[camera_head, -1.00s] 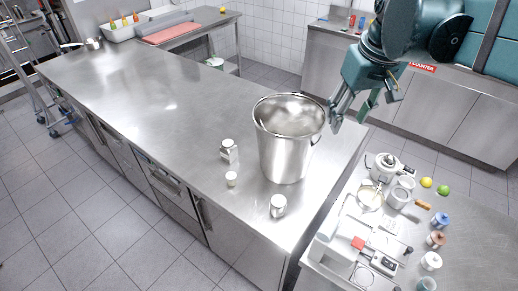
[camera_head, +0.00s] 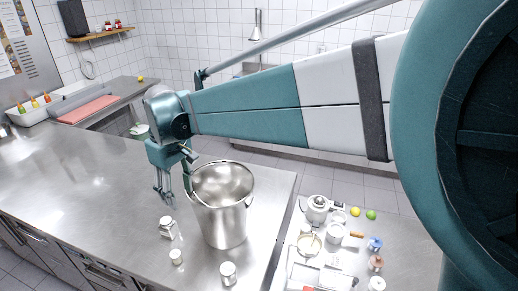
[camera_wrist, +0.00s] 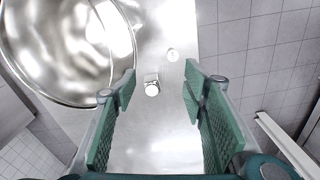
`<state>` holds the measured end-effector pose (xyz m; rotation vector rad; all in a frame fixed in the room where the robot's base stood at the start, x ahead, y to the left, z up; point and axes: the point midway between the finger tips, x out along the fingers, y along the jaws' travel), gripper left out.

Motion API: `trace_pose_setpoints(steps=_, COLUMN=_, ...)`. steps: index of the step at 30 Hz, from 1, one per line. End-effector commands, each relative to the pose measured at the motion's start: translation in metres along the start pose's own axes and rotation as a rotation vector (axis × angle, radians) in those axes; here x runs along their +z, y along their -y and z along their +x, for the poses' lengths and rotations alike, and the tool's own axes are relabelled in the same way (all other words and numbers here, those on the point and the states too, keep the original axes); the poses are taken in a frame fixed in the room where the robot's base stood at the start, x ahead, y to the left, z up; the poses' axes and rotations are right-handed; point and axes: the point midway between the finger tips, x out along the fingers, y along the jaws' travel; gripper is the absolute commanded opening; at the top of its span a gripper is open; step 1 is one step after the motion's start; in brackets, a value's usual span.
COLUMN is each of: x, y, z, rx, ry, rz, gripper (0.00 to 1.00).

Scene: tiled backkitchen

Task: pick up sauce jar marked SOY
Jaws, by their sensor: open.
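No SOY marking is legible, so I cannot tell which container is the soy jar. Three small pale, silvery containers stand on the steel counter by a large steel pot (camera_head: 222,205): a squarish one (camera_head: 168,230), a smaller round one (camera_head: 176,257) and one in front of the pot (camera_head: 228,273). My gripper (camera_head: 176,190) is open and empty, above the counter at the pot's left. In the wrist view, a squarish container with a round top (camera_wrist: 152,86) shows below, between the green fingers (camera_wrist: 159,90), untouched. A round container (camera_wrist: 172,55) shows beyond it.
The tall pot stands close to the gripper's right; its rim (camera_wrist: 70,103) fills the wrist view's upper left. A lower table at right holds a pale pot (camera_head: 317,208), fruit and several lidded jars, including a blue-topped one (camera_head: 375,244). The counter (camera_head: 90,200) is clear at left.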

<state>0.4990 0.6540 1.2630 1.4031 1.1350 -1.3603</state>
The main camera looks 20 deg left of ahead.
Motion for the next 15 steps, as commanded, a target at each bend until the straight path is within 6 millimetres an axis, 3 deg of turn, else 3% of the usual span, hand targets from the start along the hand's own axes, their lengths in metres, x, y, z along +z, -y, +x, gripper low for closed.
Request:
trace_pose_setpoints(steps=10, x=-0.050, y=0.054, z=0.025, rx=-0.026, ry=0.048, rz=-0.119, gripper=0.43)
trace_pose_setpoints(steps=15, x=-0.045, y=0.051, z=0.072, rx=-0.025, ry=0.047, rz=-0.115, gripper=0.43)
